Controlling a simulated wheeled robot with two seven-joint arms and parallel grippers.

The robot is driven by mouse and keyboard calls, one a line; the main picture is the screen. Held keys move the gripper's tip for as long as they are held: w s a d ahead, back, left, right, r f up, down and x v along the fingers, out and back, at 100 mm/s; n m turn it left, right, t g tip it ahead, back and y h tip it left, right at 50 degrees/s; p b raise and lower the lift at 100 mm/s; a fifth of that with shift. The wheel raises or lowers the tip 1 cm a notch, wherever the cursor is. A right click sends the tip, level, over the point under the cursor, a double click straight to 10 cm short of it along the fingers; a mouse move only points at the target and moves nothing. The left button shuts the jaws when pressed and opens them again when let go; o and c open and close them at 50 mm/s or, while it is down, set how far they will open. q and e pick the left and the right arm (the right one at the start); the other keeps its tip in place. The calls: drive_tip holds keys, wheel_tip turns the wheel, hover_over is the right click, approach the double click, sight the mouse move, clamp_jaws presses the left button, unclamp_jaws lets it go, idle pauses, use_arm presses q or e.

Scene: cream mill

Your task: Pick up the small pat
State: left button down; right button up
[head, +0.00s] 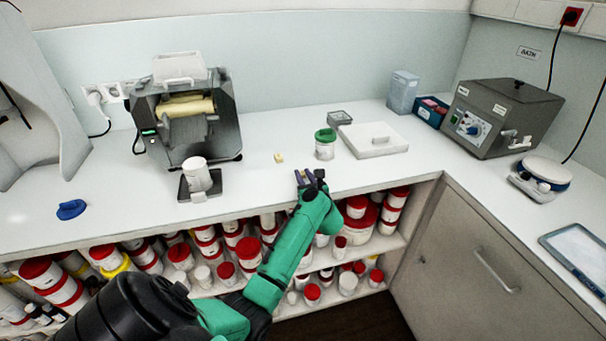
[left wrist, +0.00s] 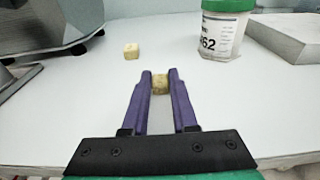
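The small pat (left wrist: 160,84) is a pale yellow block between the tips of my left gripper (left wrist: 161,80) in the left wrist view. It fills the gap, and the purple fingers look closed against both its sides. I cannot tell whether it is clear of the worktop. In the head view my left gripper (head: 311,177) is low over the counter near its front edge; the pat does not show clearly there. A second, larger-looking yellow block (head: 279,158) lies farther back and to the left, also in the left wrist view (left wrist: 131,51). My right gripper is not in view.
A grey roller machine (head: 190,115) with a white cup (head: 196,175) is to the left. The worktop between is clear. Shelves of red-lidded tubs lie below.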

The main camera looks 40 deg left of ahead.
use_arm(q)
drive_tip(key=shift+f, duration=0.15)
wheel_tip(320, 180, up, 20)
drive_tip(key=shift+b, duration=0.45)
drive_tip(key=shift+w, duration=0.1)
